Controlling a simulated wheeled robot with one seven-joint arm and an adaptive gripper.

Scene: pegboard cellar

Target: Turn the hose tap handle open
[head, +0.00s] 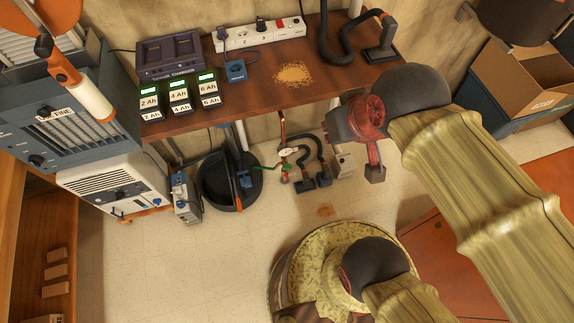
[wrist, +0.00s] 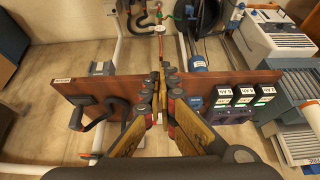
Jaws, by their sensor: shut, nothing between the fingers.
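The hose tap (head: 285,172) is low against the wall below the wooden bench, at the foot of a copper pipe. A small green part (head: 287,167) shows on it, with a pale tag just above. I cannot make out how the handle is turned. In the wrist view the tap (wrist: 160,30) is small at the top centre, beyond the bench edge, with green beside it. My gripper (wrist: 160,80) is shut and empty in the wrist view, over the bench and apart from the tap. Its fingertips hide part of the bench edge.
The wooden bench (head: 290,78) holds a charger (head: 170,56), batteries (head: 179,96), a power strip (head: 262,34) and spilled granules. A black bucket (head: 218,182) stands left of the tap; dark hoses (head: 317,165) are right of it. Open floor (head: 210,255) lies in front.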

